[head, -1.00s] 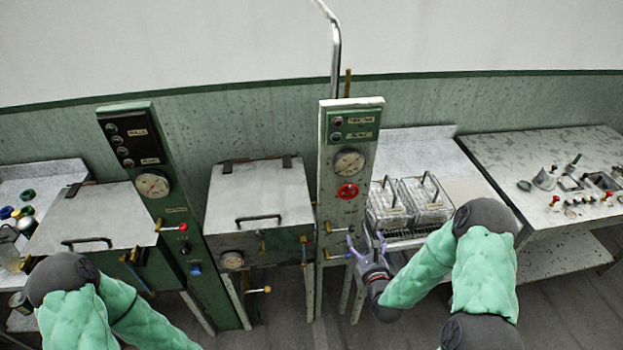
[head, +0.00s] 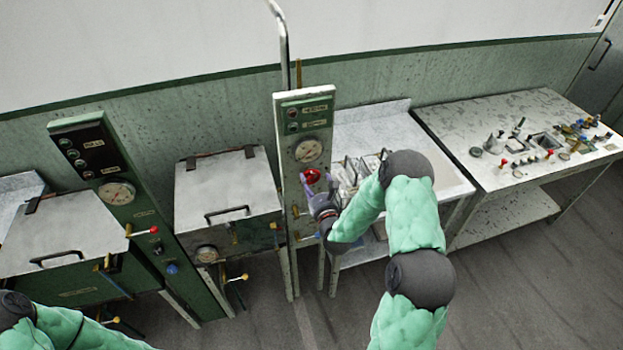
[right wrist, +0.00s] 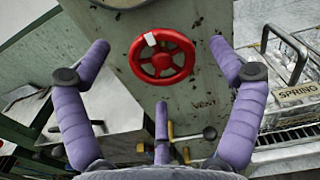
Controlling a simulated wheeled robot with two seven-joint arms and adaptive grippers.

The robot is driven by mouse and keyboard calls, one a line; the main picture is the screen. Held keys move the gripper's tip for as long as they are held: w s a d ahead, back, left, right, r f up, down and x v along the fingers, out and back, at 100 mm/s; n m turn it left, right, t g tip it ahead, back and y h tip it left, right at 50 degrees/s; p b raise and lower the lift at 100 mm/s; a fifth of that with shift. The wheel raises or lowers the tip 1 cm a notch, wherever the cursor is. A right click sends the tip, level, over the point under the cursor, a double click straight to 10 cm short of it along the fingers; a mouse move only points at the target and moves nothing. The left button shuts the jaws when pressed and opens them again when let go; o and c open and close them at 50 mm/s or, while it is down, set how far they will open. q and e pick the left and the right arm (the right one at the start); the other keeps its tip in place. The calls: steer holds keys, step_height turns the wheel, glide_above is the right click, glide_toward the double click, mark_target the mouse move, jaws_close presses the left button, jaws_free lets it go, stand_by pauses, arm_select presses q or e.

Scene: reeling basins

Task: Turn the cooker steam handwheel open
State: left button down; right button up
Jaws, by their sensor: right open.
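The red handwheel (head: 312,176) sits on the front of the middle column panel (head: 303,110), below a round gauge. In the right wrist view the red wheel (right wrist: 161,56) shows face-on, with a pale mark on its upper rim. My right gripper (head: 317,186) is at the panel just below the handwheel. In the right wrist view its purple fingers (right wrist: 160,58) are spread wide on either side of the wheel, apart from it. The gripper is open and empty. My left gripper is out of view; only part of the left arm shows at the lower left.
Brass valve levers (right wrist: 187,138) stick out below the wheel. A metal-lidded box (head: 226,185) stands to the left. A right-hand table (head: 470,120) holds small parts. Floor is clear in front.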

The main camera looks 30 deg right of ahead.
steer(key=shift+x, duration=0.85)
steer(key=c, duration=1.1)
steer(key=shift+w+r, duration=0.1)
steer(key=shift+d, duration=0.1)
